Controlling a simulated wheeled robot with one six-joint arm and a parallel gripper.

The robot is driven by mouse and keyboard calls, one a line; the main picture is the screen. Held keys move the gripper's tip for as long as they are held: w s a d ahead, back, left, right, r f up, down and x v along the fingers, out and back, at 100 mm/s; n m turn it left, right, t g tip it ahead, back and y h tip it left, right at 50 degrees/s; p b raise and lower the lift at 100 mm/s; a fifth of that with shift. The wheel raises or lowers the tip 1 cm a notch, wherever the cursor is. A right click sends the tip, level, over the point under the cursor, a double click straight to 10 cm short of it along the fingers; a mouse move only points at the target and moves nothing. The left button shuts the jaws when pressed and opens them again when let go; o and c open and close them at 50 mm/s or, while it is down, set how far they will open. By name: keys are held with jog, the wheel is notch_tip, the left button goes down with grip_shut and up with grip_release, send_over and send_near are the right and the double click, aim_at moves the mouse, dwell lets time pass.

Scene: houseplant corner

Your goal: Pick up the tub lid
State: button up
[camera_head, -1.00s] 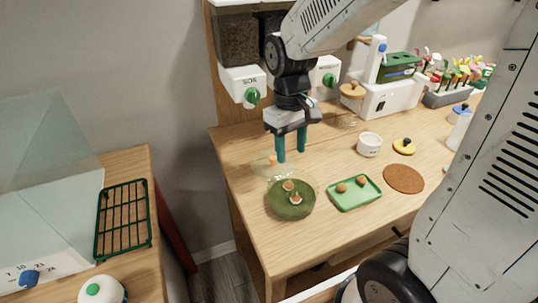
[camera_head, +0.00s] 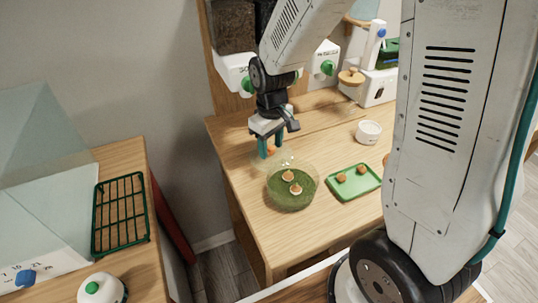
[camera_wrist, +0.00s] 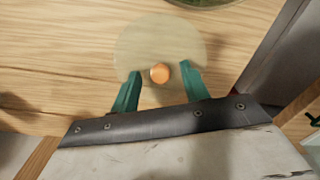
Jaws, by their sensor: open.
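The tub lid (camera_wrist: 138,40) is a clear, pale round disc with an orange knob (camera_wrist: 160,73) at its middle. It lies on the wooden table, and in the head view the lid (camera_head: 287,161) is partly hidden by my fingers. My gripper (camera_wrist: 160,70) is open, with one teal finger on each side of the knob; there is a gap between the knob and each finger. In the head view my gripper (camera_head: 270,152) is low over the lid near the table's left edge. I cannot tell exactly how high the fingertips are.
A round clear-walled tub with a green mossy floor (camera_head: 290,202) holds two small brown-topped things just in front of the lid. A green tray (camera_head: 346,194) with two brown lumps stands to its right. A white cup (camera_head: 368,132) is farther back. Dispensers stand behind my gripper.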

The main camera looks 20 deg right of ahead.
grip_shut()
dwell(0.3)
